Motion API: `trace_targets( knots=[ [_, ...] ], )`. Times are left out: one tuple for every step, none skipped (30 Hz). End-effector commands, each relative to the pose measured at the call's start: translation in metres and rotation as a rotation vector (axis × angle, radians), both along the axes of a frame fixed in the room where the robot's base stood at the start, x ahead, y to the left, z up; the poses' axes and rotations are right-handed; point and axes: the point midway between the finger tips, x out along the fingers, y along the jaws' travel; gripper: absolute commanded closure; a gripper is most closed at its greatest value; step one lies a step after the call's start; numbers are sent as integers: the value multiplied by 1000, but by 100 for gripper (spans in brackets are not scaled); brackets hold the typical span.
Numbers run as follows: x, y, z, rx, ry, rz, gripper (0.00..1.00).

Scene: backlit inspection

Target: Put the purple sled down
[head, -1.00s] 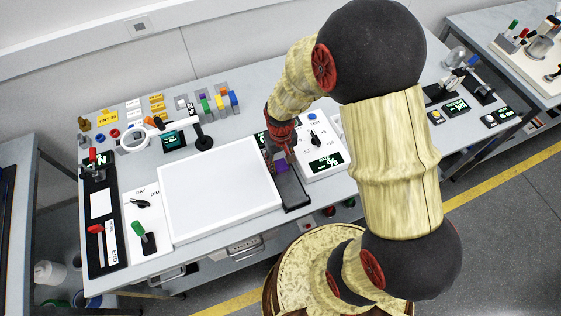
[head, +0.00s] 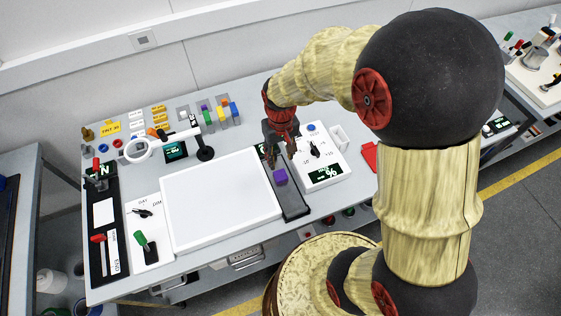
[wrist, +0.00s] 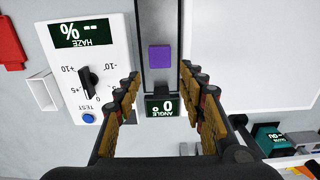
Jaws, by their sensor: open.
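The purple sled (head: 280,177) is a small purple block resting on a dark rail (head: 292,205) beside the white light panel. In the wrist view the purple sled (wrist: 160,57) sits on the grey track (wrist: 158,18), just beyond the ANGLE display (wrist: 162,106). My gripper (head: 281,158) is above and behind the sled, over the rail's far end. In the wrist view my gripper (wrist: 160,85) has its fingers spread wide to either side of the track. Nothing is between the fingertips but the view of the track and sled, and they look clear of the sled.
The white light panel (head: 220,195) lies left of the rail. A HAZE box (head: 322,165) with a knob stands right of it, with a small white tray (head: 338,137) beyond. A ring magnifier (head: 139,149) and coloured blocks (head: 222,112) stand toward the back.

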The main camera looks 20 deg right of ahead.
Motion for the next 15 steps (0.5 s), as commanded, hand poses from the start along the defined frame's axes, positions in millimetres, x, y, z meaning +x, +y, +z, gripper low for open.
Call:
trace_targets(
  knots=[
    [0,0,5,0,-2,0,60],
    [0,0,7,0,-2,0,60],
    [0,0,10,0,-3,0,60],
    [0,0,13,0,-5,0,60],
    [0,0,17,0,-10,0,60],
    [-1,0,25,0,-20,0,60],
    [-2,0,33,0,-32,0,60],
    [-3,0,43,0,-48,0,60],
    [-6,0,58,0,-73,0,60],
    [-10,0,72,0,-95,0,60],
    [-14,0,86,0,-118,0,60],
    [-21,0,107,0,-154,0,60],
    [-28,0,122,0,-181,0,60],
    [-36,0,136,0,-208,0,60],
    [-46,0,154,0,-244,0,60]
  ],
)
